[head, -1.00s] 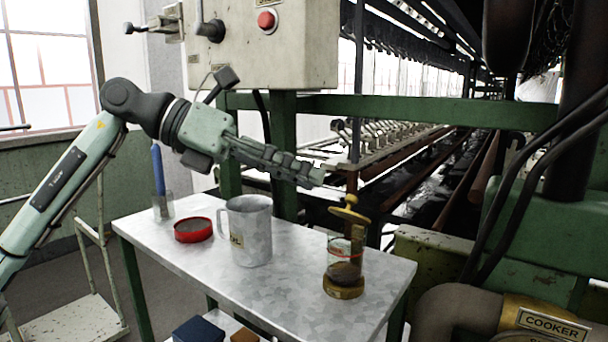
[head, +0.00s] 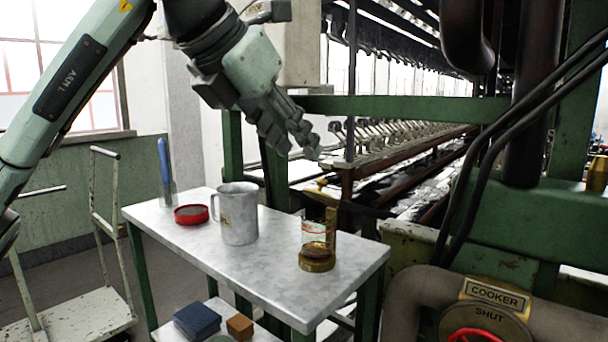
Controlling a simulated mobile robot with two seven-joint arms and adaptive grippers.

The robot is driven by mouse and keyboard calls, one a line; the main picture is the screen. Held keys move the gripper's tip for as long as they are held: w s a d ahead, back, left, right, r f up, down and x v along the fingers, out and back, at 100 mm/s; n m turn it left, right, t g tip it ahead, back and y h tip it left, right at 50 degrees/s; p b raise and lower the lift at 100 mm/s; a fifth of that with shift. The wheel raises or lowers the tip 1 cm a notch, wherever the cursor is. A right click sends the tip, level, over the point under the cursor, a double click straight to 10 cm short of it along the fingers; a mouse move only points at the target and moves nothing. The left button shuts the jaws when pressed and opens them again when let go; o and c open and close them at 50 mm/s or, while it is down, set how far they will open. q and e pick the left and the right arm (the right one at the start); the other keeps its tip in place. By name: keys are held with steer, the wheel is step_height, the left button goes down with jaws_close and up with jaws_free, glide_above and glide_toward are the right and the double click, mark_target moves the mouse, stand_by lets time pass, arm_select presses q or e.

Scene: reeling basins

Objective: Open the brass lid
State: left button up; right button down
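The brass lid (head: 321,196) sits at the top of a brass post beside a glass jar (head: 315,234). It looks tilted, with a gap between it and the jar's rim. The jar has a red line around it and a brass base, and stands near the right end of the metal table. My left gripper (head: 308,146) points down and right, above the lid and apart from it. Its fingers overlap in this view, so their opening is unclear. Nothing shows held in it. My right gripper is out of view.
On the table (head: 281,283) stand a metal jug (head: 238,215), a red-rimmed dish (head: 191,215) and a blue-handled tool (head: 164,160) in a holder. Blue (head: 197,320) and brown (head: 240,327) blocks lie on the lower shelf. Green machinery stands behind; a cooker pipe is at right.

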mark_target(320, 179)
arm_select(q)
steer(key=x, duration=0.6)
steer(key=shift+w+f+p, duration=0.1)
steer(key=shift+w+p, duration=0.05)
steer(key=shift+p, duration=0.15)
steer(key=shift+w+d+f, duration=0.25)
steer(key=shift+w+f, duration=0.1)
steer(key=shift+f, duration=0.05)
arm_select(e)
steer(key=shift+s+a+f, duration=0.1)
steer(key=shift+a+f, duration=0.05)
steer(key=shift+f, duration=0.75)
arm_select(q)
steer(key=shift+c, duration=0.3)
jaws_close()
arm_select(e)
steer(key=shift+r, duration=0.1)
